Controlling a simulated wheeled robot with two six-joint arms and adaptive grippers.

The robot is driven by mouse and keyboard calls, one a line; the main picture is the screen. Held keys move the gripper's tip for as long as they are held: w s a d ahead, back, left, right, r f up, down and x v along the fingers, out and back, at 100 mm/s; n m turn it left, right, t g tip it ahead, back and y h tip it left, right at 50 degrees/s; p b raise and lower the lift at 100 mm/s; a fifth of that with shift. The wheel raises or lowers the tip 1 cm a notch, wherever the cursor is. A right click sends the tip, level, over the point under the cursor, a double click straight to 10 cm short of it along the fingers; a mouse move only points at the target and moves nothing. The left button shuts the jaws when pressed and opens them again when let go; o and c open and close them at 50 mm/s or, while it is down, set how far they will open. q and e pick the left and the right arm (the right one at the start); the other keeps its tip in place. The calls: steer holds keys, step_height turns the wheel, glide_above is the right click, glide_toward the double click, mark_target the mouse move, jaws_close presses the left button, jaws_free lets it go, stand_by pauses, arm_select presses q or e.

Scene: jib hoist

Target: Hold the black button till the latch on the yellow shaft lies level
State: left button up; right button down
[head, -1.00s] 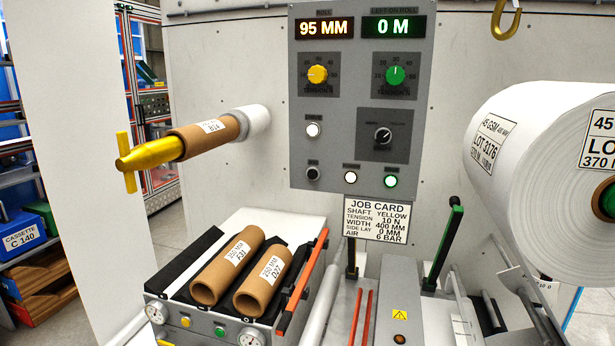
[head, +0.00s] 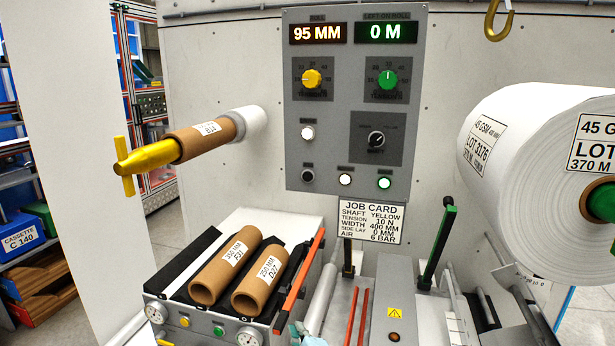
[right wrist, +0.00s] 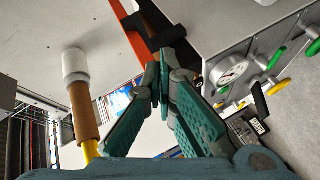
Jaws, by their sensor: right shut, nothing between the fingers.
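The black button (head: 307,176) is at the lower left of the grey panel, below a white button. The yellow shaft (head: 150,158) sticks out from the wall at the left, and its yellow latch (head: 123,166) stands upright across the tip. A brown core is on the shaft; the shaft also shows in the right wrist view (right wrist: 91,149). My right gripper (right wrist: 161,76) is shut and empty in the right wrist view. Only a bit of its teal tip (head: 304,336) shows at the bottom edge of the head view, well below the black button. My left gripper is not in view.
A tray (head: 160,281) with two brown cores stands below the shaft, with an orange bar (head: 299,270) at its right. A job card (head: 370,221) hangs under the panel. A large white roll (head: 535,150) fills the right, and a hook (head: 498,20) hangs above.

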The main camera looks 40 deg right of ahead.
mark_target(307, 177)
steer(key=w+r+n+t+h, duration=0.2)
steer(key=r+n+t, duration=0.5)
steer(key=r, duration=2.5)
steer(key=shift+w+a+r+t, duration=0.25)
steer(key=shift+w+r+t, duration=0.2)
steer(key=shift+t, duration=0.75)
steer(key=shift+f, duration=0.1)
steer(key=shift+w+d+b, duration=0.6)
steer(key=shift+w+d, duration=0.25)
steer(key=shift+d, duration=0.35)
steer(key=shift+w+d+b, duration=0.6)
steer(key=shift+w+d, duration=0.25)
steer(key=shift+d, duration=0.4)
steer(key=shift+w+d+b, duration=0.6)
steer(key=shift+w+d, duration=0.25)
steer(key=shift+d, duration=0.35)
steer(key=shift+w+d, duration=0.1)
steer(key=shift+d, duration=0.05)
